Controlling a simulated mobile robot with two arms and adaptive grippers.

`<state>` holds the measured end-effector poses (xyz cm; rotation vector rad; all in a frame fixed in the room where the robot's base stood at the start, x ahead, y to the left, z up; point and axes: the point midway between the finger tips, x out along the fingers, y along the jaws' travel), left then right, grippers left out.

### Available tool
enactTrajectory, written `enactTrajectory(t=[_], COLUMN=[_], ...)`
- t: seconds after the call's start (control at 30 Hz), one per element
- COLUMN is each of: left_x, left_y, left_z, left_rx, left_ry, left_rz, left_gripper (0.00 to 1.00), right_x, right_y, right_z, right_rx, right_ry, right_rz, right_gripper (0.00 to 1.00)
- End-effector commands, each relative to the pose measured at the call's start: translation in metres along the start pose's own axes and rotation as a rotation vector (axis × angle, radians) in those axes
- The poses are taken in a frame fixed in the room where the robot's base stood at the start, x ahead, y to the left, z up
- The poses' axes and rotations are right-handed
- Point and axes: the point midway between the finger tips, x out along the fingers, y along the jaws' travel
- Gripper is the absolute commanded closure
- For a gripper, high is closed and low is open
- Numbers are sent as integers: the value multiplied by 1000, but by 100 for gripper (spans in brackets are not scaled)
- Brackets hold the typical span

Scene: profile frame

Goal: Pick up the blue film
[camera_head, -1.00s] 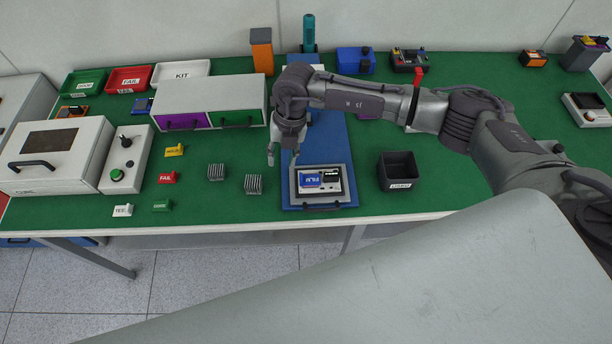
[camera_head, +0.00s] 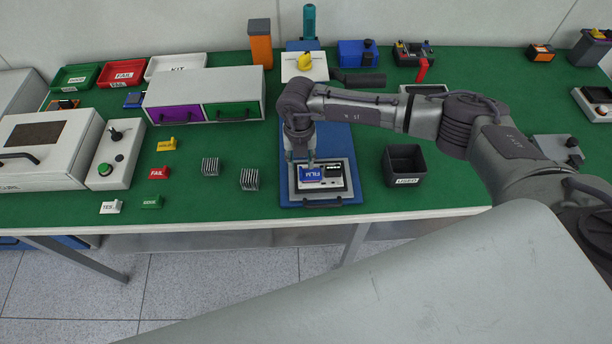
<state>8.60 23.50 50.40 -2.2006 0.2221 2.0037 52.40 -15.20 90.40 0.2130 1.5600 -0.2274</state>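The blue film (camera_head: 311,174), with a white "FILM" label, lies in a grey and white frame (camera_head: 333,189) on a blue base plate (camera_head: 345,150) at the middle front of the table. My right gripper (camera_head: 301,160) points down at the back left edge of the frame, just behind the film in the picture. Its two fingers stand apart with nothing seen between them. I cannot tell how high it is above the film or whether it touches it. The forearm hides part of the plate. My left gripper is not in view.
A black open bin (camera_head: 405,165) stands right of the plate. Two ribbed grey blocks (camera_head: 249,180) stand left of it. A drawer box (camera_head: 205,95) with purple and green fronts is behind left. Green table surface (camera_head: 240,148) is clear between them.

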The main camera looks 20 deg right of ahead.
Motion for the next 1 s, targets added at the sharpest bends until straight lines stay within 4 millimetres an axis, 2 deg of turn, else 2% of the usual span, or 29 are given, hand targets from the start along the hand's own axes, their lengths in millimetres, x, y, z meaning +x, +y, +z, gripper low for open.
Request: enactTrajectory(t=[0.03,0.13,0.4,0.47,0.63,1.0], left_x=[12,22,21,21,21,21], left_y=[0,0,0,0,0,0], left_z=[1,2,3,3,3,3], left_rx=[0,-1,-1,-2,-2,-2], left_ry=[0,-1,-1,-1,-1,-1], left_rz=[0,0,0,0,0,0], left_gripper=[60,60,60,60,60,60], right_x=[15,29,30,30,30,29], right_y=[1,1,1,1,1,1], right_z=[-1,-1,-1,-1,-1,0], right_rx=[0,0,-1,-1,0,0], right_ry=[2,1,0,0,0,0], right_rz=[-1,1,1,1,1,1], right_gripper=[61,61,61,70,98,100])
